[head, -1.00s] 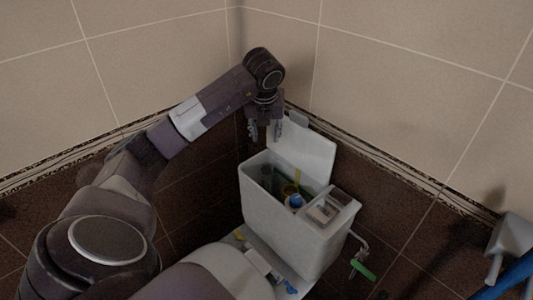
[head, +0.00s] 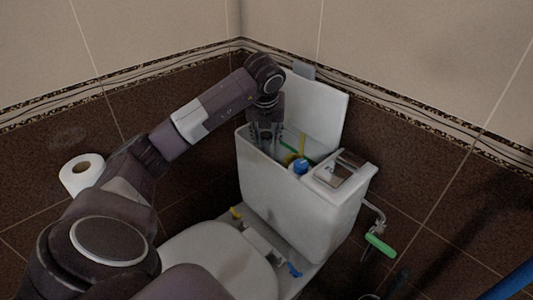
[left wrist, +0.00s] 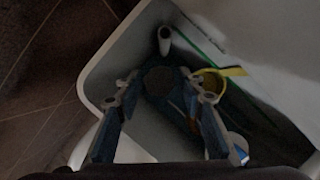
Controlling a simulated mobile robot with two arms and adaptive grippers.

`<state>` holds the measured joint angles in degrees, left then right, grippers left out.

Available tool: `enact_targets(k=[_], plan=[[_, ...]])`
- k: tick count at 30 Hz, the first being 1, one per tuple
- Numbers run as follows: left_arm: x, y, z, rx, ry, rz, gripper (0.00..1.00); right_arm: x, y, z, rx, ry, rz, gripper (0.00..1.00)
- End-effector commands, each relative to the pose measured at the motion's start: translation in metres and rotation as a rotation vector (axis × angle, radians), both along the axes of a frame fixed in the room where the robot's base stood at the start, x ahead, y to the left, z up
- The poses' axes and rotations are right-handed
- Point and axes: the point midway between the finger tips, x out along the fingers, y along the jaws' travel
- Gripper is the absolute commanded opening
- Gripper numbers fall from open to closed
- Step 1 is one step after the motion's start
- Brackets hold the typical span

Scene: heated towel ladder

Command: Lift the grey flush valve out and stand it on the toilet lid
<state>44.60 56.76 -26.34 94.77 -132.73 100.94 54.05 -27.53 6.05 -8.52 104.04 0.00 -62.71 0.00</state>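The toilet tank (head: 290,205) stands open. My left gripper (head: 266,142) points down into its left part in the head view. In the left wrist view the left gripper (left wrist: 165,92) is open, with its fingers apart on either side of a dark round top (left wrist: 160,80), which looks like the grey flush valve. I see no contact between fingers and valve; its lower part is hidden in shadow. The toilet lid (head: 215,262) is closed, in front of the tank. My right gripper is not in view.
A white tube (left wrist: 165,38) and a yellow ring (left wrist: 212,80) are close by inside the tank. A blue cap (head: 300,167) is to the right. The tank's cover (head: 315,105) leans behind it. A green-handled valve (head: 380,245) is at right. The lid's top looks clear.

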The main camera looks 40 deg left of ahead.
Motion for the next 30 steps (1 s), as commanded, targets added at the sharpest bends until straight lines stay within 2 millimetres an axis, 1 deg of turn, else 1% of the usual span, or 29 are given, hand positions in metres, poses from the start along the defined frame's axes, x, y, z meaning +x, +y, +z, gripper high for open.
enact_targets(k=[1,5,12,16,22,23,30], plan=[[0.001,0.001,-0.007,-0.001,0.003,0.000,0.36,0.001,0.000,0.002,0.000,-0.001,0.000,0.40],[0.006,0.005,-0.020,-0.001,0.002,0.001,0.36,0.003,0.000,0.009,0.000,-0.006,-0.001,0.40],[0.016,0.014,-0.053,-0.002,0.002,0.002,0.36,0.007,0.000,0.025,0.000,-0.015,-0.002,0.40],[0.019,0.016,-0.061,-0.001,0.001,0.000,0.36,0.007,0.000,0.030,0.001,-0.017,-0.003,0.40],[0.019,0.016,-0.061,0.000,0.000,0.000,0.36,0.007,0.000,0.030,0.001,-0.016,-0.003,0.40],[0.019,0.016,-0.061,0.000,0.000,0.000,0.35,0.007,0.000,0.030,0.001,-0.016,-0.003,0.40],[0.019,0.017,-0.061,0.000,0.000,0.000,0.09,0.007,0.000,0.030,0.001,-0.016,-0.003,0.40]])
